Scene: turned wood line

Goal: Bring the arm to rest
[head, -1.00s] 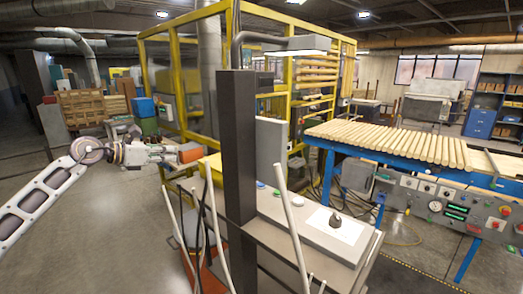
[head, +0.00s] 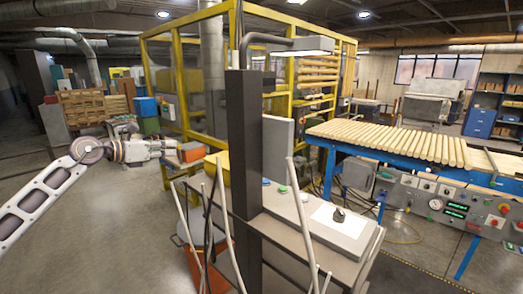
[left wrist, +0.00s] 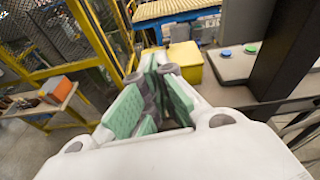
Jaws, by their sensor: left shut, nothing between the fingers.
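My left arm comes in from the left in the head view, bent at a round grey joint. Its gripper (head: 174,148) is held out in the air, in front of an orange box in the picture. In the left wrist view the gripper (left wrist: 155,66) has a white body and green pads, and its fingers point away from the camera. It is shut with nothing between the fingers. My right gripper is not in view.
A grey bench (head: 325,240) with buttons and a dark post (head: 244,170) stands right of the arm. A yellow bin (left wrist: 184,68) lies beyond the fingers. The orange box (head: 191,152) is near the gripper. A yellow cage frame (head: 173,95) rises behind. Open floor (head: 110,240) lies below the arm.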

